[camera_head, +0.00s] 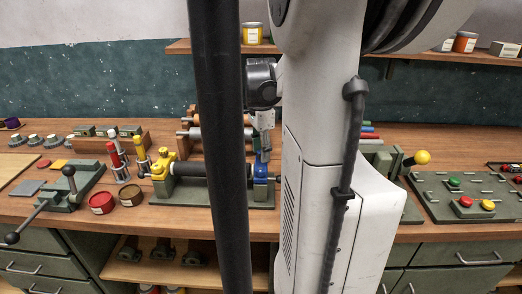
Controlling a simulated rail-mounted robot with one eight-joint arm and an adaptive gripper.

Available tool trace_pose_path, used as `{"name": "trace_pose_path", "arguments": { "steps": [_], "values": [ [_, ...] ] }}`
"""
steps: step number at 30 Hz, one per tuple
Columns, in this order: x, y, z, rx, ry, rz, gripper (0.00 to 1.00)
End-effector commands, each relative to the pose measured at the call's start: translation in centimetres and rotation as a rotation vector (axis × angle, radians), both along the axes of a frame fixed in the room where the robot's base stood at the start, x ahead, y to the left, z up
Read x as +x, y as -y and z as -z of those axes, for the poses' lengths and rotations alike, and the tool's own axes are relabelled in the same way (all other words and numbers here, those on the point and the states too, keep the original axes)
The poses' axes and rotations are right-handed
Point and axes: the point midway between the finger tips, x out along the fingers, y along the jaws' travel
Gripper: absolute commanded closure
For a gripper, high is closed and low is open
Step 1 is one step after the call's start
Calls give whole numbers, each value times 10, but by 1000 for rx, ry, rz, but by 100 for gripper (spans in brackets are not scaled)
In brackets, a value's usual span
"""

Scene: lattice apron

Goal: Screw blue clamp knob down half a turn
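A blue clamp (260,170) stands at the right end of a green fixture base (262,203) on the bench. Its knob is small and largely covered from this side by my gripper. My gripper (263,147) points down from above, directly over the blue clamp, with its tips at or very near the knob. The fingers are too small and overlapped here to tell whether they touch or grip it. A matching yellow clamp (161,172) holds the left end of a dark roller (192,169). The roller's middle is hidden by a dark vertical post.
Red and yellow upright cylinders (116,158) and two small round tins (102,203) stand left of the fixture. A lever device (62,193) sits farther left. A button panel (467,196) and a yellow ball knob (422,157) are at right. A shelf (440,55) hangs behind.

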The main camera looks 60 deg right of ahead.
Motion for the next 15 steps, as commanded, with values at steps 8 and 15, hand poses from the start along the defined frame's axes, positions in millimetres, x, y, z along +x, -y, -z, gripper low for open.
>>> {"name": "trace_pose_path", "arguments": {
  "steps": [8,15],
  "values": [
    [0,0,-2,-1,1,0,59],
    [0,0,-26,-1,1,0,59]
  ]
}}
